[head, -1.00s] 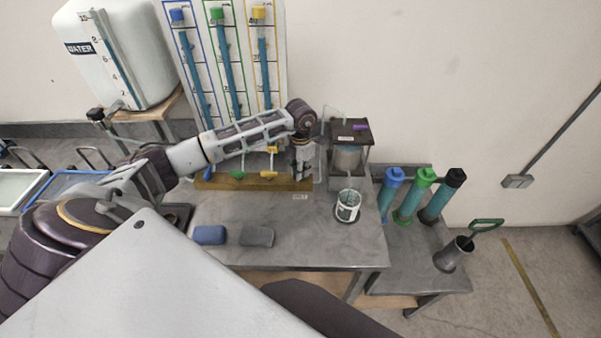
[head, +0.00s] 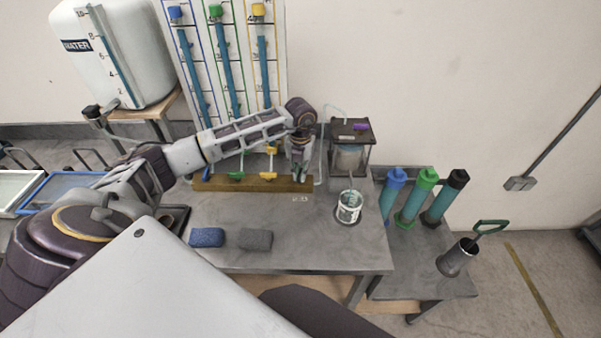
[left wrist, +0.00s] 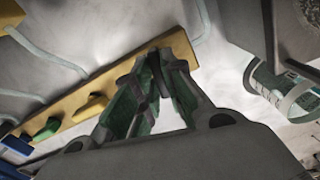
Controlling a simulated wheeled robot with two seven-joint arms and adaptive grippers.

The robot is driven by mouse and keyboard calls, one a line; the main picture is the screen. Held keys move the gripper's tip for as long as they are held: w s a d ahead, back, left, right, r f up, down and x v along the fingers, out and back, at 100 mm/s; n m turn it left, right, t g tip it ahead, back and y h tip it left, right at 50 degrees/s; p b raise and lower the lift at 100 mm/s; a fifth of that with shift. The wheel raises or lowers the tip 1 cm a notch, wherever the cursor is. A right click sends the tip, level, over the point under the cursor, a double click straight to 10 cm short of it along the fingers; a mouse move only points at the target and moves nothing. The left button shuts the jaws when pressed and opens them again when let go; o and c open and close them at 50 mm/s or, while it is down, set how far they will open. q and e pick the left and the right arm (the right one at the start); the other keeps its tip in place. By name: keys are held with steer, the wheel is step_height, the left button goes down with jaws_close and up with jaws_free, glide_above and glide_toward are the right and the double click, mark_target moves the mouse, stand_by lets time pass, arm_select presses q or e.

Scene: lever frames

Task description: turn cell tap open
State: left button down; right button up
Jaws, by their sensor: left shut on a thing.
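My left gripper (head: 299,177) is at the right end of the wooden tap board (head: 225,184). In the left wrist view its green-padded fingers (left wrist: 152,88) are shut on a dark tap handle (left wrist: 156,66) at the end of the yellowish board (left wrist: 100,96). In the head view the gripper hides this tap, so its angle is unclear. The blue tap (head: 206,174), green tap (head: 237,175) and yellow tap (head: 268,175) sit in a row to its left. The clear cell (head: 347,158) in its dark frame stands just right of the gripper. My right gripper is out of view.
Two sponges, blue (head: 207,237) and grey (head: 255,239), lie at the front. Three capped tubes (head: 424,195) stand at right. A water tank (head: 112,55) stands at back left.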

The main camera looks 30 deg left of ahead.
mark_target(300, 173)
arm_select(q)
steer(key=shift+r+n, duration=0.1)
steer(key=shift+n, duration=1)
steer(key=c, duration=1.5)
jaws_free()
step_height(300, 173, up, 12)
